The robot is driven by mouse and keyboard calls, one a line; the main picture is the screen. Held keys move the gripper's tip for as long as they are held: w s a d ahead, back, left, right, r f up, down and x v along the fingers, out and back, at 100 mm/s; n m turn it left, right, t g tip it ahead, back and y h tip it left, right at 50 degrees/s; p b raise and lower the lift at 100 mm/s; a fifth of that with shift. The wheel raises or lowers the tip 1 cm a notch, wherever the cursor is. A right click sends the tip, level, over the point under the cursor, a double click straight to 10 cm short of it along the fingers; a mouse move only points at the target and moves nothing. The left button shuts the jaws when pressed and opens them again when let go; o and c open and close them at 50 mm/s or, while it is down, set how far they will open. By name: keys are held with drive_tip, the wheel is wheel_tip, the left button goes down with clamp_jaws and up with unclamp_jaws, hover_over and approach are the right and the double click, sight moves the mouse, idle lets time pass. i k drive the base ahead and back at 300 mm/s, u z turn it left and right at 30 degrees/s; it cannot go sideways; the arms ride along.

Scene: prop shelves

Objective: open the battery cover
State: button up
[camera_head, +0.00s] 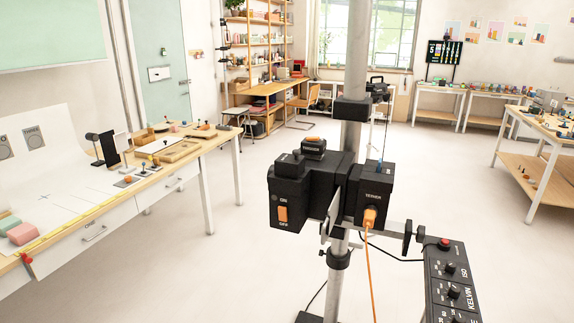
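A black camera-like device (322,188) is mounted on a grey metal pole (352,130) in the middle of the view. Its left block (288,195) carries an orange switch (282,213) with white ON and OFF lettering. A small box (313,149) with an orange top piece sits on top of it. The right block (374,192) is labelled TETHER and has an orange plug and cable (370,216) in it. No part is marked as a battery cover, so I cannot tell which one it is or whether it is open. My gripper is not in view.
A control panel (452,285) with a red button and knobs labelled ISO and KELVIN stands at lower right. A black cable and the orange cable hang near the pole. A long table (120,205) with small props stands at left. The floor (260,240) between is clear.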

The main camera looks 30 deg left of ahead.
sight(292, 165)
drive_tip(key=z, duration=0.05)
drive_tip(key=k, duration=0.1)
drive_tip(key=u, duration=0.9)
